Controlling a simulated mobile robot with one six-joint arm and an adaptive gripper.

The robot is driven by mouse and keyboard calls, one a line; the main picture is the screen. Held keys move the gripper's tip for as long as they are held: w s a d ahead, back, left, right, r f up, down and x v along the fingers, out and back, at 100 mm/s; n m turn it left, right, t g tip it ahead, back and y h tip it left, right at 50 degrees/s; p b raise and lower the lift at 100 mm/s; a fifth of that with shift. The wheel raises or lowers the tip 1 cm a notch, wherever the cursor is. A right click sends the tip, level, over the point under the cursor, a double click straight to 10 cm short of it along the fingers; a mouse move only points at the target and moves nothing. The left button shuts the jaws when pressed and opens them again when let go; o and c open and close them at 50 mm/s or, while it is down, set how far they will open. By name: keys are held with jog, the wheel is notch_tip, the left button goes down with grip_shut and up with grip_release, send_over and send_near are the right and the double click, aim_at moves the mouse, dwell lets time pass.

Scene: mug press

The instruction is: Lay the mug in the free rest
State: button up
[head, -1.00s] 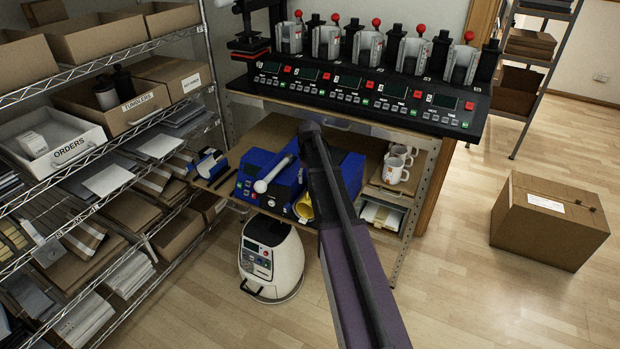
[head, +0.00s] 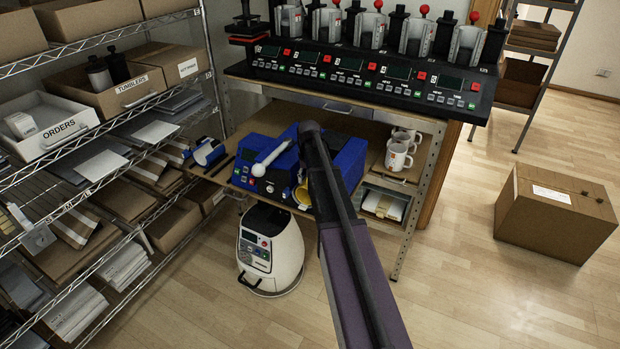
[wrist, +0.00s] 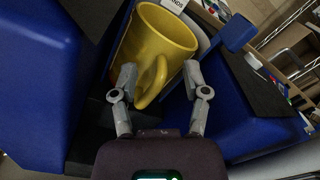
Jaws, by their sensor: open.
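A yellow mug (wrist: 163,38) fills the upper middle of the wrist view, tilted, its mouth and inside showing and its handle (wrist: 152,82) turned towards me. My gripper (wrist: 160,76) is open, one finger on each side of the handle. I cannot tell whether either finger touches it. The mug stands or lies between two blue bodies, one at left (wrist: 38,85) and one at right (wrist: 255,105). In the head view only a sliver of the yellow mug (head: 301,195) shows by a blue press (head: 258,178); my arm hides the rest and my gripper. I cannot make out which rest is free.
A black multi-station press (head: 365,88) with red knobs stands on the bench top above. White mugs (head: 399,152) stand right on the lower shelf. A wire shelf (head: 100,75) with boxes is at left, a white round machine (head: 270,250) below, a carton (head: 555,212) right.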

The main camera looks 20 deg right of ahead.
jog(key=shift+f, duration=0.25)
jog(key=shift+c, duration=0.2)
grip_shut()
jog(key=shift+r, duration=0.15)
dwell(0.3)
jog(key=shift+s+a, duration=0.15)
jog(key=shift+s, duration=0.05)
dwell(0.3)
